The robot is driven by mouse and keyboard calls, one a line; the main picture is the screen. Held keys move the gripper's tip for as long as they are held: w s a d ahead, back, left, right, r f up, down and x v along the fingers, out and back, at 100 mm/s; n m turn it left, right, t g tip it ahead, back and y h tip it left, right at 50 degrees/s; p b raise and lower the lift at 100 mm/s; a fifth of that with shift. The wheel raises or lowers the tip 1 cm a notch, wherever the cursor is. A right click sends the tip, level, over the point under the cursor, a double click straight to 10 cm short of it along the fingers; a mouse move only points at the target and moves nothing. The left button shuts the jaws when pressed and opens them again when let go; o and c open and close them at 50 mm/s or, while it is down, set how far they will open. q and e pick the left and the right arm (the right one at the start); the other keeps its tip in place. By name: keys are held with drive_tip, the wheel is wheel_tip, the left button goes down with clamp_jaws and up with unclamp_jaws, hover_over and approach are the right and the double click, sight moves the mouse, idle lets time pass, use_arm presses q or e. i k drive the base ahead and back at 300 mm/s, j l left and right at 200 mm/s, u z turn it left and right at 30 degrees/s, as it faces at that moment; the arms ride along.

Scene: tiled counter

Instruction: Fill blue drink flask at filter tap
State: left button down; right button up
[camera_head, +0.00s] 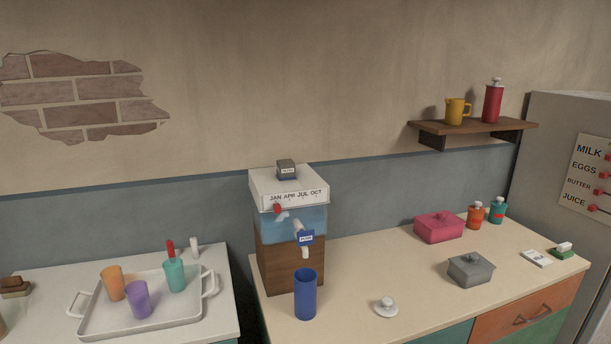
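A blue cylindrical flask (305,294) stands upright and open at the top on the right counter, in front of the filter dispenser (289,248). The dispenser has a white lid, a clear tank of water and a brown lower part. Its white tap (305,252) with a blue tag (306,237) is on the front, above the flask's mouth. I cannot see whether the flask holds water. A white round cap with a knob (386,307) lies on the counter to the right of the flask. Neither of my grippers is in view.
A white tray (96,326) with orange, purple and teal vessels sits on the left counter; a dark gap separates the counters. A pink box (438,228), a grey box (471,269) and two small bottles stand at right. A wall shelf (472,127) holds a yellow mug and red bottle.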

sight(304, 238)
drive_tip(key=z, duration=0.35)
drive_tip(key=j+z, duration=0.4)
drive_tip(key=j, duration=0.3)
drive_tip(key=k+j+z, duration=0.15)
drive_tip(key=j+z, duration=0.25)
drive_tip(key=j, duration=0.25)
drive_tip(key=k+j, duration=0.1)
drive_tip(key=j, duration=0.25)
drive_tip(key=k+j, duration=0.1)
drive_tip(key=j, duration=0.65)
drive_tip(key=k+z, duration=0.05)
